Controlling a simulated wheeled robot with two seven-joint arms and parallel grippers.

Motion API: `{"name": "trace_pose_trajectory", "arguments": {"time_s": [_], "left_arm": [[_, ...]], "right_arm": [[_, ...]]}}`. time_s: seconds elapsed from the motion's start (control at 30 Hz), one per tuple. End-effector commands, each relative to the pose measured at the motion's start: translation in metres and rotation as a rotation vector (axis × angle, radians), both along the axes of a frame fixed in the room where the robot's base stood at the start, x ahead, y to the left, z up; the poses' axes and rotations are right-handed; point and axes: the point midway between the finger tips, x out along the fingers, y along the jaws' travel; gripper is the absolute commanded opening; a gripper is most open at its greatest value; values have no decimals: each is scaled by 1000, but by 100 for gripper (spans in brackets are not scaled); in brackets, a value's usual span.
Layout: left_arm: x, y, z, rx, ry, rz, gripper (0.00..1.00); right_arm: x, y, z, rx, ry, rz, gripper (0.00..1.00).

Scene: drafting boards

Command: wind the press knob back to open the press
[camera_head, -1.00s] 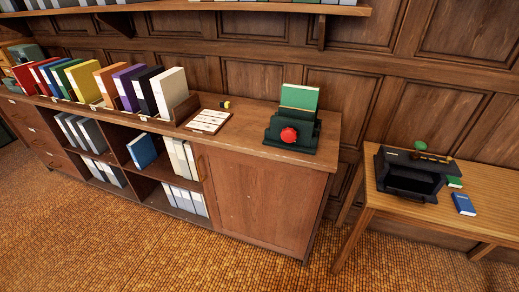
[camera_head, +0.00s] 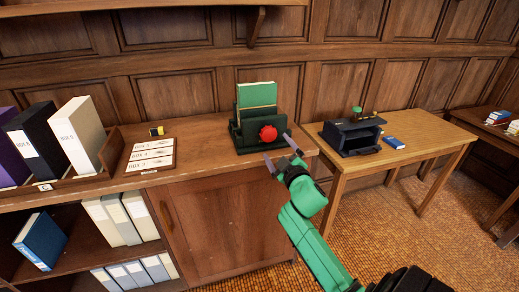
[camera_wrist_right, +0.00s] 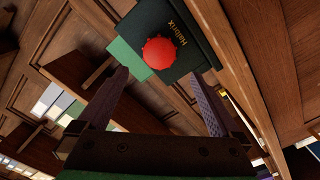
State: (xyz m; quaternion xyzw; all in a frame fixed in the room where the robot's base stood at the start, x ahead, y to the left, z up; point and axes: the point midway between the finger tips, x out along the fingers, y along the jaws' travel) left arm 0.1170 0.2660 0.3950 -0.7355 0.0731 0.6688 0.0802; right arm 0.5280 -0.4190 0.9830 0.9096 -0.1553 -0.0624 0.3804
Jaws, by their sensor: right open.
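The press (camera_head: 246,134) is a dark green block on the cabinet top, near its right end. A red knob (camera_head: 268,133) sits on its front face, and a green book (camera_head: 257,95) stands upright in it. In the right wrist view the red knob (camera_wrist_right: 159,53) is ahead, above the space between the fingers, with the press (camera_wrist_right: 182,32) behind it. My right gripper (camera_head: 280,152) is open and empty, just in front of and below the knob, apart from it as far as I can tell. My left gripper is not in view.
The cabinet top (camera_head: 205,135) left of the press is mostly clear. A label board (camera_head: 150,156) and a row of binders (camera_head: 78,133) stand further left.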

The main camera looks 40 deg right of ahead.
Motion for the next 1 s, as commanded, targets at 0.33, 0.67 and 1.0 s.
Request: {"name": "trace_pose_trajectory", "arguments": {"time_s": [0.33, 0.67, 1.0], "left_arm": [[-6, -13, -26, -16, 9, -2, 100], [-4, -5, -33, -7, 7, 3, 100], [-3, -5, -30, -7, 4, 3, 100]], "right_arm": [[57, -20, -4, 0, 0, 0, 100], [96, -33, -2, 3, 3, 1, 100], [98, -33, 0, 44, -10, 1, 100]]}}
